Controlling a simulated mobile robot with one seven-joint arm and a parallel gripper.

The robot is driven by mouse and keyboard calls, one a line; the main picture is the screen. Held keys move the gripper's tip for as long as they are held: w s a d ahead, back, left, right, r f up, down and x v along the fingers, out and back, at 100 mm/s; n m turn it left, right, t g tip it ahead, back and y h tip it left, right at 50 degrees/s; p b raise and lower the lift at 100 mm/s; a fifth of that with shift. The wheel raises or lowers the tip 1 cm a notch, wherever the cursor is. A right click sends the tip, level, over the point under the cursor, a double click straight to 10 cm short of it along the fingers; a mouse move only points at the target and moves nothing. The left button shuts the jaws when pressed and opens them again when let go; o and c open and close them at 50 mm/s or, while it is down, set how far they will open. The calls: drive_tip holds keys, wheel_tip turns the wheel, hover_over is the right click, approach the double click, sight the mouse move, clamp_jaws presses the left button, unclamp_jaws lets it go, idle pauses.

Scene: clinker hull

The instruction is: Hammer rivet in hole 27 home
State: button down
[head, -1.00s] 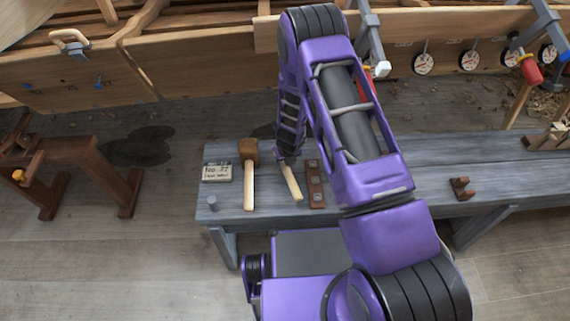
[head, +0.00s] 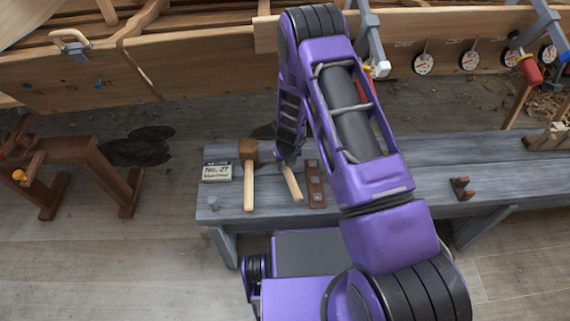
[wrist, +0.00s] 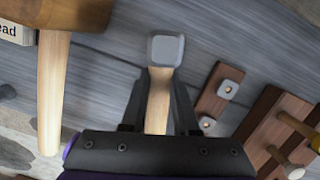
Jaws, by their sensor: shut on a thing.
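A hammer with a pale wooden handle (head: 292,184) lies on or just above the grey bench (head: 420,180). In the wrist view its square grey head (wrist: 166,50) shows beyond my fingers. My gripper (wrist: 160,92) is shut on the handle (wrist: 157,103), just behind the head. In the head view my gripper (head: 287,158) is partly hidden by my arm. The planked hull (head: 200,65) runs behind the bench. I cannot pick out hole 27 or its rivet.
A wooden mallet (head: 249,152) lies left of the hammer. A dark strip with metal squares (head: 315,184) lies close on its right. A brown block (head: 461,188) sits farther right. Clamps (head: 372,45) and round dials (head: 424,64) line the hull. A trestle (head: 85,160) stands left.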

drive_tip(key=shift+r+p, duration=0.45)
drive_tip(key=shift+r, duration=0.2)
idle(0.5)
wheel_tip(320, 180, up, 8)
drive_tip(key=p, duration=0.6)
drive_tip(key=c, duration=1.2)
unclamp_jaws()
clamp_jaws()
drive_tip(key=shift+w, duration=0.1)
